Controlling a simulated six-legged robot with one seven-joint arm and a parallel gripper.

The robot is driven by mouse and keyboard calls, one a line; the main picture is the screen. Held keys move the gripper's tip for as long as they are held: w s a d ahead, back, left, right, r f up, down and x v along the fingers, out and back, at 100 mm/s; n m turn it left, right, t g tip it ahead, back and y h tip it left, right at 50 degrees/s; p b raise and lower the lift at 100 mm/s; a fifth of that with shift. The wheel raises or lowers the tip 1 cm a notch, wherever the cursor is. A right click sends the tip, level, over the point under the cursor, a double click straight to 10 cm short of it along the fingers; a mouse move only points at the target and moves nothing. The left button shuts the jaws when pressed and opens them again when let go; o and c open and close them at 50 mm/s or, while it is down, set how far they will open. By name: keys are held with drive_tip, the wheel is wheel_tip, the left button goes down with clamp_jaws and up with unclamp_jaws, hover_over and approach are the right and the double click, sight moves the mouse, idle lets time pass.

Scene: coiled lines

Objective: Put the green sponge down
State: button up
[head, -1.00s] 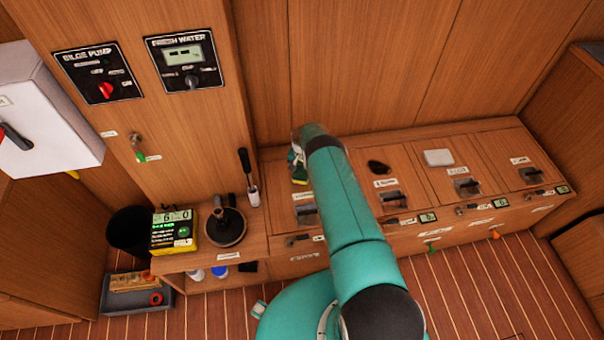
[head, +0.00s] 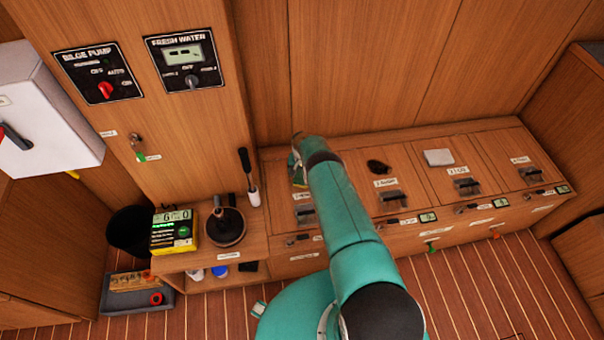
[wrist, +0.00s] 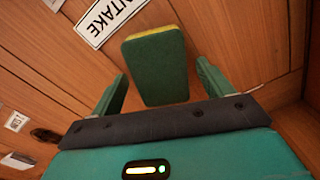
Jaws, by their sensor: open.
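The green sponge (wrist: 156,72), with a yellow edge, lies between the two spread fingers of my gripper (wrist: 162,74) in the wrist view. Gaps show on both sides of it, so the gripper is open and not holding it. The sponge appears to lie flat on the wooden surface, beside a white label reading "INTAKE" (wrist: 110,15). In the head view my gripper (head: 296,168) is over the leftmost lid of the wooden bench, and my arm hides much of it. Only a little green shows there, and I cannot tell sponge from finger.
On the bench to the right are a dark lump (head: 379,167) and a pale grey block (head: 438,157). To the left stand a round dark-topped pot (head: 224,227), a black-handled brush (head: 249,178) and a yellow-black meter (head: 174,231). A wooden panel wall rises behind.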

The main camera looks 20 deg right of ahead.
drive_tip(key=shift+r, duration=0.15)
wheel_tip(320, 180, up, 33)
drive_tip(key=w+a+n+t, duration=0.1)
drive_tip(key=a, duration=0.2)
drive_tip(key=s+a+r+n+t, duration=0.15)
drive_tip(key=s+r, duration=0.25)
drive_tip(key=r, duration=0.6)
drive_tip(key=s+a+r+n, duration=0.1)
drive_tip(key=s+a+r, duration=0.2)
drive_tip(key=r, duration=0.7)
drive_tip(key=s+a+r+n+t, duration=0.1)
drive_tip(key=s+a+r, duration=0.1)
drive_tip(key=s+r, duration=0.5)
drive_tip(key=s+a+r+t, duration=0.1)
drive_tip(key=s+a+r, duration=0.1)
drive_tip(key=s+r, duration=0.5)
drive_tip(key=s+a+f+n+t, duration=0.1)
drive_tip(key=s+a+n, duration=0.1)
drive_tip(key=s, duration=1.8)
drive_tip(key=shift+a, duration=0.2)
